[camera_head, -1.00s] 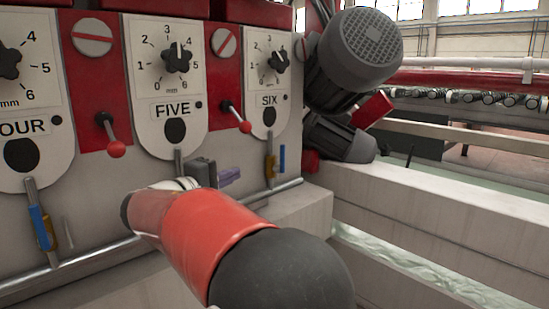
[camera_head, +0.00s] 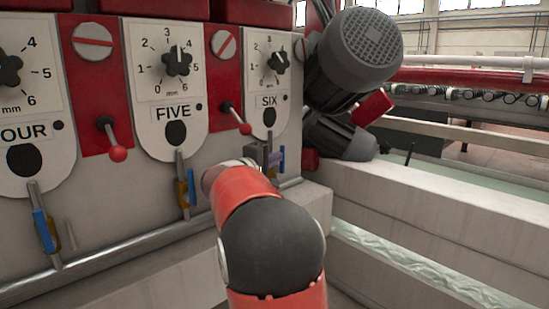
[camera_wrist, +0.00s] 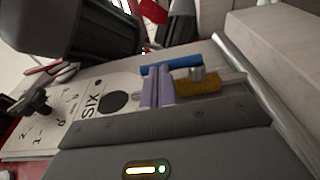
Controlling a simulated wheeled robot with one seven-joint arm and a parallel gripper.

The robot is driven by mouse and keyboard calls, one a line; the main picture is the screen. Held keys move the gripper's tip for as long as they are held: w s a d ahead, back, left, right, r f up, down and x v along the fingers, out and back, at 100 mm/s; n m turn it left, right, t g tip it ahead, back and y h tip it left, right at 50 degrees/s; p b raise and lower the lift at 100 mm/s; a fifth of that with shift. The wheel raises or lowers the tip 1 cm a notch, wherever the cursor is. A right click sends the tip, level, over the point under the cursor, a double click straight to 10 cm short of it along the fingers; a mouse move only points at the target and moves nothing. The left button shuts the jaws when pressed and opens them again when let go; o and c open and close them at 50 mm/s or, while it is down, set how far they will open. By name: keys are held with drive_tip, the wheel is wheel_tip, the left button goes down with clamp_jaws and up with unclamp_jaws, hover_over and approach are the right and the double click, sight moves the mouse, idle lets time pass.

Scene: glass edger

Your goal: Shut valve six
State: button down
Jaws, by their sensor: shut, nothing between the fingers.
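Valve six shows in the wrist view, with a blue lever (camera_wrist: 190,63) and a yellow body (camera_wrist: 197,87) on a short metal pipe below the SIX plate (camera_wrist: 85,108). The lever runs lengthwise, along the pipe. My gripper (camera_wrist: 158,74) has its lavender fingers shut together and empty. The fingertips overlap the lever's near edge in the wrist view; I cannot tell whether they touch it. In the head view my gripper (camera_head: 276,157) is in front of valve six, below the SIX plate (camera_head: 268,100), and mostly hides the valve.
Valve five (camera_head: 185,188) hangs to the left, with valve four (camera_head: 45,230) farther left. A long metal rail (camera_head: 130,243) runs below the valves. A grey motor (camera_head: 362,50) stands out close to the right of the SIX plate. Red-knobbed levers (camera_head: 117,153) stick out between plates.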

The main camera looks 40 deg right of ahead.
drive_tip(key=shift+d+r+y, duration=0.2)
drive_tip(key=shift+d+y, duration=0.05)
drive_tip(key=shift+y, duration=0.25)
idle(0.3)
drive_tip(key=d+f+y+b, duration=0.1)
drive_tip(key=d+y, duration=0.1)
drive_tip(key=d, duration=0.5)
drive_tip(key=shift+w+d+m+g, duration=0.3)
drive_tip(key=shift+w+d+g, duration=0.05)
drive_tip(key=shift+d+g, duration=0.05)
idle(0.9)
idle(0.4)
drive_tip(key=b+v, duration=0.1)
drive_tip(key=v, duration=0.6)
drive_tip(key=shift+a, duration=0.35)
